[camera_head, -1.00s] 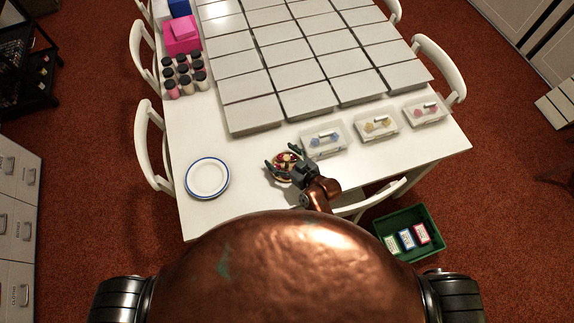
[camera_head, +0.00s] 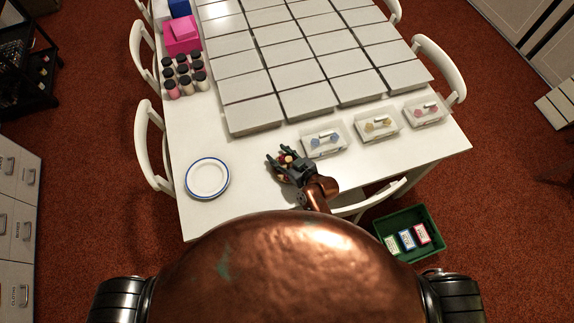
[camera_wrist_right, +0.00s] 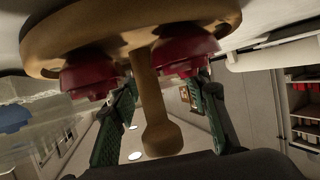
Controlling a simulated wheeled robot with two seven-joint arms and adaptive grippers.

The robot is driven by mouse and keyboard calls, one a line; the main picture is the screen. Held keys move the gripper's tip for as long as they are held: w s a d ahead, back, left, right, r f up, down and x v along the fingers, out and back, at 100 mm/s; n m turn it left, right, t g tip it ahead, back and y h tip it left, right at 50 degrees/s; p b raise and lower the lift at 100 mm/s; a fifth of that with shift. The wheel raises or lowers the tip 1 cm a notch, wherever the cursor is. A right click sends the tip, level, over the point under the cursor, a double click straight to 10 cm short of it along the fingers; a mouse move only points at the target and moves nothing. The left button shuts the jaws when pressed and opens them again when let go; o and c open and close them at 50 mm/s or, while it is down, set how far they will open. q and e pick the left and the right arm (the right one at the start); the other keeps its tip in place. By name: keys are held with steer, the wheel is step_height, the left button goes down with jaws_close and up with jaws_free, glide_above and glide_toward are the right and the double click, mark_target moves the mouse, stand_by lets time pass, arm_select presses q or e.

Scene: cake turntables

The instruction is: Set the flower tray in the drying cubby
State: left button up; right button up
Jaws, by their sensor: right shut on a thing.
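My right gripper (camera_head: 284,164) has dark green fingers and is shut on the wooden handle (camera_wrist_right: 158,120) of a round wooden piece (camera_wrist_right: 120,30) with dark red knobs. In the head view the gripper mostly hides this piece; I cannot tell whether it touches the table. Three clear-white flower trays stand in a slanting row to its right: one with blue flowers (camera_head: 323,139), one with yellow (camera_head: 377,124), one with pink (camera_head: 426,111). Several white blocks or cubbies (camera_head: 310,60) form a grid behind them; their openings do not show. My left gripper is out of view.
A white plate with a blue rim (camera_head: 208,178) lies left of the gripper. Several small jars (camera_head: 185,76) and a pink box (camera_head: 182,36) stand at the table's (camera_head: 250,155) left edge. A green crate (camera_head: 408,232) sits on the floor. White chairs (camera_head: 150,150) surround the table.

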steer(key=shift+f, duration=0.25)
jaws_close()
steer(key=shift+d, duration=0.1)
steer(key=shift+r, duration=0.1)
stand_by(0.3)
